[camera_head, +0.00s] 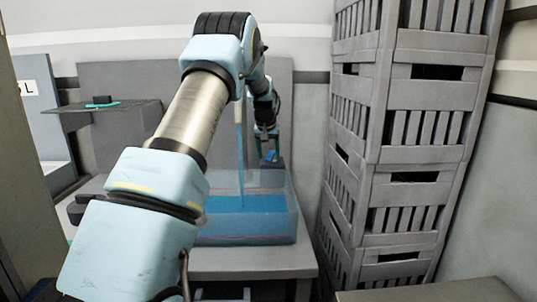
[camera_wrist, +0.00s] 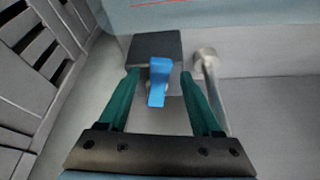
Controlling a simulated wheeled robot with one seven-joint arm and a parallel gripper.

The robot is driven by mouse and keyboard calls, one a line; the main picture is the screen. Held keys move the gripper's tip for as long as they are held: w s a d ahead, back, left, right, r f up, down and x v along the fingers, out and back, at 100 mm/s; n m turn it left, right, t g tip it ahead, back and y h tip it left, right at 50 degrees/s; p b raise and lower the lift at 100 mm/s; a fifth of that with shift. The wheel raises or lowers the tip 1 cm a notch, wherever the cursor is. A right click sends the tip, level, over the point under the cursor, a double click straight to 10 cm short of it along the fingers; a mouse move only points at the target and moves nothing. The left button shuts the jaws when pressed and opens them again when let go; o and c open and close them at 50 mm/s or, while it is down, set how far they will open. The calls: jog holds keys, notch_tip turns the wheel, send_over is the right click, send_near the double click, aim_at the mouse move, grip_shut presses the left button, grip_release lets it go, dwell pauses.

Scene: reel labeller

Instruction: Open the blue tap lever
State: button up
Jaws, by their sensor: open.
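The blue tap lever (camera_wrist: 158,88) sits on a dark grey block (camera_wrist: 150,47) in the wrist view. It also shows small in the head view (camera_head: 271,156), at the right back of the tank. My gripper (camera_wrist: 160,75) is open, with one green finger on each side of the lever. A gap shows between the lever and each finger. In the head view my gripper (camera_head: 269,147) is small and partly dark against the wall, just above the lever.
A clear tank (camera_head: 272,234) with blue liquid stands on a grey bench (camera_head: 255,260). A thin pale-blue vertical streak reaches down to the liquid. Stacked grey crates (camera_head: 420,150) stand close on the right. A metal pipe (camera_wrist: 210,85) runs beside the right finger. A shelf (camera_head: 110,112) is at left.

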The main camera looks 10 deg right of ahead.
jog(key=b+v, duration=0.2)
jog(key=v, duration=0.8)
jog(key=shift+s+r+b, duration=0.15)
jog(key=shift+r+b, duration=0.2)
jog(key=shift+b, duration=0.05)
jog(key=shift+a, duration=0.1)
jog(key=shift+c, duration=0.8)
jog(key=d+f+y+p, duration=0.1)
jog(key=d, duration=0.1)
jog(key=s+d+t+y+p, duration=0.1)
jog(key=d+y, duration=0.1)
jog(key=d, duration=0.1)
jog(key=s+d+f+y+p, duration=0.1)
jog(key=d, duration=0.1)
jog(key=shift+d+f+n+t+y, duration=0.15)
jog(key=shift+f+n+t+y, duration=0.15)
jog(key=shift+f+n, duration=0.1)
jog(key=c, duration=0.8)
jog(key=shift+d+t+y+p, duration=0.3)
jog(key=shift+d+p, duration=0.15)
jog(key=shift+d, duration=0.05)
grip_shut()
jog(key=p+x, duration=0.3)
jog(key=x, duration=0.6)
jog(key=shift+f+p, duration=0.35)
jog(key=shift+p, duration=0.05)
jog(key=shift+w+a+f, duration=0.1)
jog(key=shift+a, duration=0.05)
